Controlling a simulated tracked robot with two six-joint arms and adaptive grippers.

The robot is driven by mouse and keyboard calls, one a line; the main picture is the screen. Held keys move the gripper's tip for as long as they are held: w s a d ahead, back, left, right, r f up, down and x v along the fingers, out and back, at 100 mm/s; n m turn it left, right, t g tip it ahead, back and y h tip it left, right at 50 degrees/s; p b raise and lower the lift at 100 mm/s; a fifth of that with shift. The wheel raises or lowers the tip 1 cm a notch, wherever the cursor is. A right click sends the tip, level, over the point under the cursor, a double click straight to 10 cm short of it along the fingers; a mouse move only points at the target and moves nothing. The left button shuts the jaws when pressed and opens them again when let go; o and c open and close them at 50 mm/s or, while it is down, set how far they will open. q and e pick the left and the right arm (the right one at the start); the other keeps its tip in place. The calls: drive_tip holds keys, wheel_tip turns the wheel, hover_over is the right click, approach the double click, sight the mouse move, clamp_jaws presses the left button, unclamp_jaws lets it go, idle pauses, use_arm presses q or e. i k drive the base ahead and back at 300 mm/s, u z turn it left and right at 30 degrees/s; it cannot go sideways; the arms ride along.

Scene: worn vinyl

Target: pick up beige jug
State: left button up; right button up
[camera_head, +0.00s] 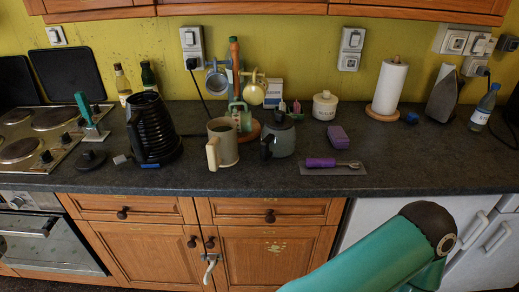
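The beige jug (228,148) stands upright on the dark worktop (260,181), left of the middle in the head view. Its handle faces left and towards me, and its top looks open and dark inside. Nothing of mine touches it. A green link of my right arm shows at the lower right, well in front of the counter and away from the jug. Neither gripper is in view.
A black ribbed kettle (152,128) stands left of the jug, and a grey lidded pot (281,138) stands close on its right. A mug tree (235,62) with hanging mugs stands just behind. A purple-handled tool (322,162) lies further right. The worktop's right front is clear.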

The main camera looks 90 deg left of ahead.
sight(222, 147)
drive_tip(key=z, duration=1.2)
drive_tip(key=i, duration=0.1)
drive_tip(key=u, duration=2.45)
drive_tip(key=i, duration=0.25)
drive_tip(key=u, duration=2.2)
drive_tip(key=i, duration=0.45)
drive_tip(key=z, duration=0.25)
drive_tip(key=k, duration=0.45)
drive_tip(key=u, duration=0.4)
drive_tip(key=i, duration=0.45)
drive_tip(key=z, duration=0.3)
